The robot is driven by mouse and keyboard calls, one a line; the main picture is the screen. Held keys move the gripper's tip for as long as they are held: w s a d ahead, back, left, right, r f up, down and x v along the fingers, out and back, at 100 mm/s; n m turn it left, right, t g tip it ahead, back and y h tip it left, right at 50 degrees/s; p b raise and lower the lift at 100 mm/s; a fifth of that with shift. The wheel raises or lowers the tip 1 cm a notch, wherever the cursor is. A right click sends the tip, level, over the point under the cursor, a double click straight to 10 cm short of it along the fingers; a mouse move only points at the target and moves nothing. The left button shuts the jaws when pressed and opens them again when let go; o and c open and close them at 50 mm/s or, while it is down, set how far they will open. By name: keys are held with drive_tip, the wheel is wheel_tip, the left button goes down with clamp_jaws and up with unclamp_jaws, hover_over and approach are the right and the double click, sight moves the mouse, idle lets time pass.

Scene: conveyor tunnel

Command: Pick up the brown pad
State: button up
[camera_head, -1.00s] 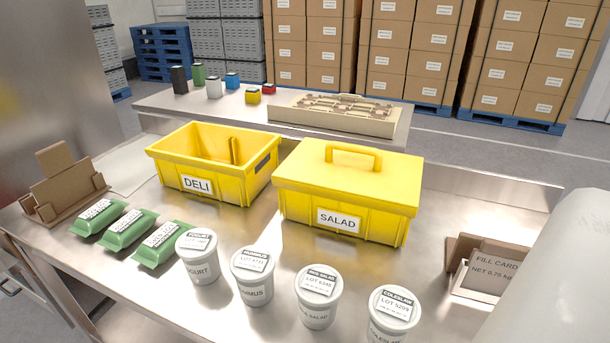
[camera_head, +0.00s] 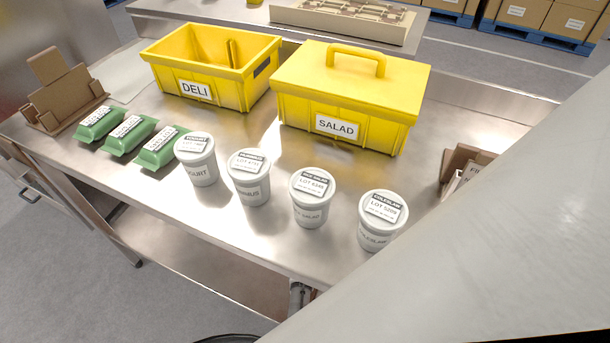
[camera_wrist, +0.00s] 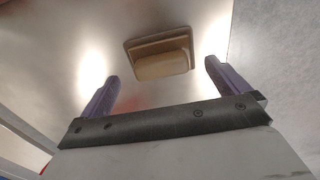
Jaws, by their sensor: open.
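In the wrist view a tan-brown pad (camera_wrist: 162,65) with rounded corners lies on or against a darker brown backing (camera_wrist: 142,46) on a shiny steel surface. My gripper (camera_wrist: 162,69) is open and empty. Its two purple-grey fingers are spread wide, and the pad shows between and beyond their tips, apart from them. I cannot tell the exact distance. In the head view my arm covers the lower right and the gripper is out of sight. I cannot match the pad for sure with anything in the head view.
A brown cardboard stand (camera_head: 62,95) is at the table's left; another brown holder (camera_head: 462,160) is partly behind my arm. Yellow DELI (camera_head: 230,90) and lidded SALAD (camera_head: 340,130) bins stand behind several white tubs (camera_head: 310,200). Green packs (camera_head: 130,135) lie left.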

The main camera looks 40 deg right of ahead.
wheel_tip(320, 180, down, 4)
drive_tip(key=shift+s+f, duration=0.1)
drive_tip(key=shift+f, duration=0.1)
drive_tip(key=shift+c, duration=0.3)
drive_tip(key=c, duration=0.6)
drive_tip(key=shift+c, duration=0.3)
drive_tip(key=shift+r, duration=0.1)
wheel_tip(320, 180, up, 20)
drive_tip(key=p, duration=0.1)
